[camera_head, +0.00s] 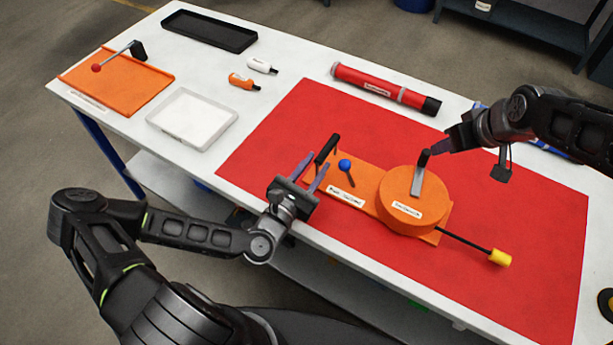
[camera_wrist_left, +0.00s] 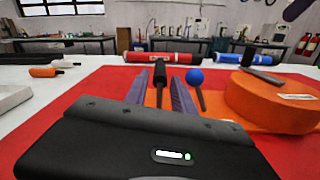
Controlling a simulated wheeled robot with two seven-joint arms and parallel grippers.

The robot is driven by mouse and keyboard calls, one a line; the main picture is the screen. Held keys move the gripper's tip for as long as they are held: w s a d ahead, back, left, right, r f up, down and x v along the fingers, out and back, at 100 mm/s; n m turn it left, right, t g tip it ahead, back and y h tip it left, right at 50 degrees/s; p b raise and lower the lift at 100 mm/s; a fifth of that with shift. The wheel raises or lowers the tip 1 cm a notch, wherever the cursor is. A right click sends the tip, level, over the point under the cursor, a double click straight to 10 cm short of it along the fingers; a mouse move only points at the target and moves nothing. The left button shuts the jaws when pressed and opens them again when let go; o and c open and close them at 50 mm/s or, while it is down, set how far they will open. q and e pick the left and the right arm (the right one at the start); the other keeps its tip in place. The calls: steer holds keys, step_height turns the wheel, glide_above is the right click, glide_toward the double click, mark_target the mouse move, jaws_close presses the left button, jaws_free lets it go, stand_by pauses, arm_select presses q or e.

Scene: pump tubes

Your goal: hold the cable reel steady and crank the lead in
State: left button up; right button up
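The orange cable reel (camera_head: 400,200) sits on its orange base on the red mat, with a grey crank arm (camera_head: 417,182) and black crank knob (camera_head: 424,157) on top. A black lead (camera_head: 465,243) runs out to a yellow end (camera_head: 499,258). A black handle (camera_head: 326,149) stands at the base's left end. My left gripper (camera_head: 312,171) is open and empty; in the left wrist view, the handle (camera_wrist_left: 160,78) shows between its fingers (camera_wrist_left: 160,95), unheld. My right gripper (camera_head: 434,152) is at the crank knob; its fingers overlap, so its grip is unclear.
A blue ball-topped lever (camera_head: 345,166) rises from the base between handle and reel. A red tube (camera_head: 385,89) lies behind. White tray (camera_head: 192,118), black tray (camera_head: 208,31), orange panel (camera_head: 118,85) and two small bottles are at left. The red mat (camera_head: 530,220) is clear at right.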

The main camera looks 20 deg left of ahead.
mark_target(336, 137)
arm_select(q)
steer(key=x, duration=0.6)
steer(key=shift+w+d, duration=0.1)
steer(key=shift+w, duration=0.3)
steer(key=shift+c, duration=0.5)
jaws_close()
arm_select(e)
steer(key=shift+o, duration=0.4)
